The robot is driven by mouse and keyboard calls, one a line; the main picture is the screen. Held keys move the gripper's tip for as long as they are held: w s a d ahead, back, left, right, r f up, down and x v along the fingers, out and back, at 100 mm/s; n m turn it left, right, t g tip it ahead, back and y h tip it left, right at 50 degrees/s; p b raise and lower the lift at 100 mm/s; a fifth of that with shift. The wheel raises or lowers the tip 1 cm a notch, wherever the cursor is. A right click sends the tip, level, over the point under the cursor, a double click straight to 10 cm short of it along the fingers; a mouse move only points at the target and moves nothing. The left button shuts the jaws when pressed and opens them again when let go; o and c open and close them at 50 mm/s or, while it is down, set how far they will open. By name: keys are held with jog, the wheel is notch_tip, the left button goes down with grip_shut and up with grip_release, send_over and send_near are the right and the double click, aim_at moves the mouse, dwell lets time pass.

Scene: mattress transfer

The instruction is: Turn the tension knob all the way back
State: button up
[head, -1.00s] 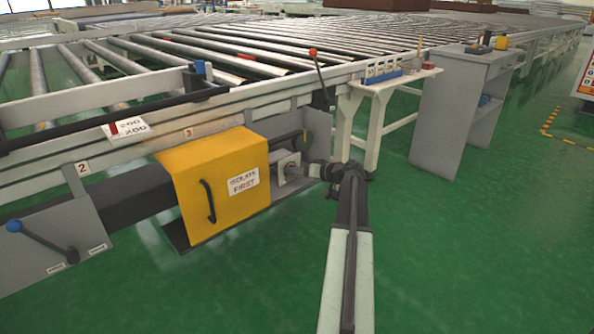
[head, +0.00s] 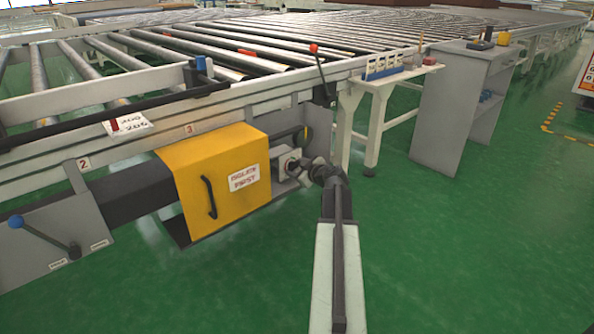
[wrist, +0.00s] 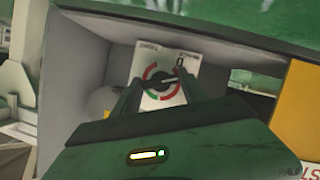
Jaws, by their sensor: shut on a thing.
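The tension knob (wrist: 163,82) shows in the wrist view on a white dial plate (wrist: 184,62) with a red and green ring around it. The plate carries small print and a "0" near its top right. My gripper (wrist: 152,84) has its two fingers on either side of the knob and is shut on it. The fingers and the palm hide part of the knob and the ring. In the head view my gripper (head: 303,166) reaches the knob's small grey box to the right of the yellow guard. The knob's exact setting cannot be read.
The yellow guard (head: 212,160) with a black handle and a sign stands just left of the knob. A red-topped lever (head: 318,68) rises above it beside the roller conveyor (head: 250,45). A grey cabinet (head: 440,115) stands at right. Green floor is clear in front.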

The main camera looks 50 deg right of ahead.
jog(key=n+h+b, duration=0.2)
jog(key=n, duration=0.1)
jog(key=shift+a+f, duration=0.2)
jog(key=shift+f, duration=0.05)
jog(key=shift+n+t+h+b, duration=0.35)
jog(key=shift+n+b, duration=0.25)
jog(key=shift+n, duration=0.2)
jog(key=shift+r, duration=0.1)
jog(key=o, duration=1.4)
jog(key=shift+s, duration=0.1)
jog(key=p+v, duration=0.1)
jog(key=v, duration=0.6)
jog(key=shift+s+a, duration=0.15)
jog(key=shift+s, duration=0.1)
